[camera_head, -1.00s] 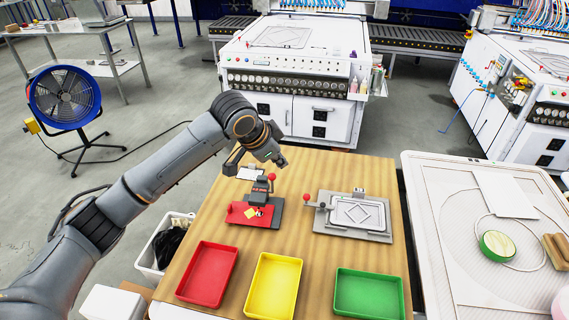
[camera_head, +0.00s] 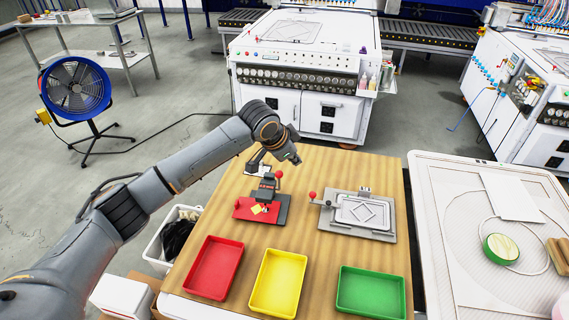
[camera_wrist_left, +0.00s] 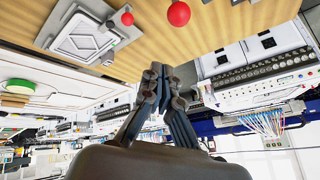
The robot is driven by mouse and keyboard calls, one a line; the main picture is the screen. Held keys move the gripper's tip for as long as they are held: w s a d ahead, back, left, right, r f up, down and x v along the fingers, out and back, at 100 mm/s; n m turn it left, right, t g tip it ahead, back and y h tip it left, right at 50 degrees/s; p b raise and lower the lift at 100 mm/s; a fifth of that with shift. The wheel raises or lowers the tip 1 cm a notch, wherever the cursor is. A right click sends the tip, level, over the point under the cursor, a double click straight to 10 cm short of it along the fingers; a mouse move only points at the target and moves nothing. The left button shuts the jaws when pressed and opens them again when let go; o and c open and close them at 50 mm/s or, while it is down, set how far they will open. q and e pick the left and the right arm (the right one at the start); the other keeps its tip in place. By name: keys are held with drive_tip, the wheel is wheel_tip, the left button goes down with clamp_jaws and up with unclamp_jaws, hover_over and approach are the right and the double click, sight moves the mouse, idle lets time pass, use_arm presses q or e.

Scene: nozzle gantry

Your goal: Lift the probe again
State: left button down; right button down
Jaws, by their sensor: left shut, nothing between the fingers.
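The small dark press-like fixture with a red base (camera_head: 247,208) stands on the wooden table. Its lever with a red ball knob (camera_head: 278,174) points up. I cannot make out the probe tip itself. My left gripper (camera_head: 296,160) is just behind and to the right of the knob, above the table. In the left wrist view the fingers (camera_wrist_left: 157,75) are shut and empty, and the larger red knob (camera_wrist_left: 178,13) is beyond them, apart. My right gripper is not in view.
A second fixture (camera_head: 385,235) with a red-knobbed lever (camera_head: 312,195) stands to the right. Red (camera_head: 198,285), yellow (camera_head: 260,302) and green (camera_head: 345,303) trays line the front. A white machine (camera_head: 345,85) stands behind the table.

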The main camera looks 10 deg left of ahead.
use_arm(q)
drive_tip(key=a+f+p, duration=0.1)
drive_tip(key=s+a+f+p, duration=0.1)
drive_tip(key=f, duration=0.1)
drive_tip(key=shift+a+f+p, duration=0.1)
drive_tip(key=shift+a+p, duration=0.15)
drive_tip(key=shift+p, duration=0.1)
drive_tip(key=shift+w+d, duration=0.1)
